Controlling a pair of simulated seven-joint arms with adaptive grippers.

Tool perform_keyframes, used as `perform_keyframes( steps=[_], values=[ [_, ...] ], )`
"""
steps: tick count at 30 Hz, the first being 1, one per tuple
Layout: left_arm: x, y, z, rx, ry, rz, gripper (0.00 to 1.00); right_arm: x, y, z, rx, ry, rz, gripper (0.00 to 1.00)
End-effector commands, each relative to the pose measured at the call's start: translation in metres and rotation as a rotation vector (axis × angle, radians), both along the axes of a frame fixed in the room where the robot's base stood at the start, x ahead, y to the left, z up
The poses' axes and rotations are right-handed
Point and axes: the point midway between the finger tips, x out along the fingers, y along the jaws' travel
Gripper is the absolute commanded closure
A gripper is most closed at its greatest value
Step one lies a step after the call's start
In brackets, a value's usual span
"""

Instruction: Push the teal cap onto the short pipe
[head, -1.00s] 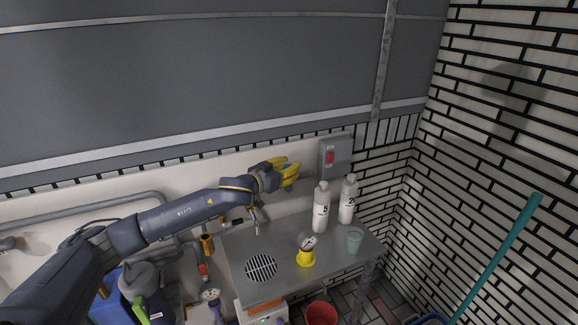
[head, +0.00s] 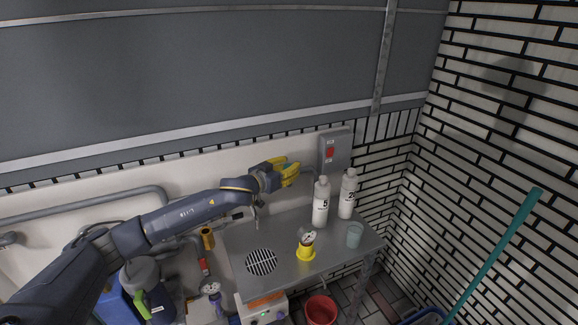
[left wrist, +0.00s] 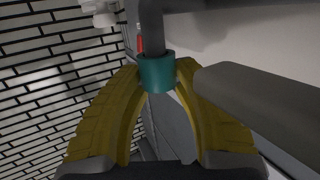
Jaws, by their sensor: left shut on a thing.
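The teal cap (left wrist: 157,73) is between my left gripper's yellow fingertips in the left wrist view. My left gripper (left wrist: 154,84) is shut on it. The short pipe (left wrist: 153,30) is dark grey and comes down from the top of that view into the cap's upper rim; how deep it sits in the cap cannot be told. In the head view my left gripper (head: 288,173) is by the back wall, left of the switch box, and its fingers hide the cap. My right gripper is not in view.
A grey switch box (head: 334,153) with a red button is just right of the gripper. A thick grey bar (left wrist: 255,105) runs close beside the right finger.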

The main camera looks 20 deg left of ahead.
Motion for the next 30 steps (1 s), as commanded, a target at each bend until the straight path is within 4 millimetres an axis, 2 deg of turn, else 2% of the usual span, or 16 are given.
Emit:
perform_keyframes(
  steps=[3, 4, 10, 20, 23, 30],
  values=[
    [0.000, 0.000, -0.002, 0.000, 0.000, 0.000, 0.88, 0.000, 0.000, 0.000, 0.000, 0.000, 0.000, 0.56],
    [0.000, 0.000, -0.002, 0.000, 0.000, 0.000, 0.65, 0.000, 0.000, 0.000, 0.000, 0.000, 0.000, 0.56],
    [0.000, 0.000, -0.002, 0.000, 0.000, 0.000, 0.43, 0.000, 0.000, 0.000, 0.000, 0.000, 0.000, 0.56],
    [0.000, 0.000, 0.003, 0.000, -0.001, 0.000, 0.43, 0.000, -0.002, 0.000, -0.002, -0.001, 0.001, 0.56],
    [0.000, 0.000, 0.014, 0.000, -0.003, 0.000, 0.43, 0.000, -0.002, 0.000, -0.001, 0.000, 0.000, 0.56],
    [0.000, 0.000, 0.053, 0.001, -0.004, 0.000, 0.43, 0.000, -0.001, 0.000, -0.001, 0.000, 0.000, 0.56]
  ],
)
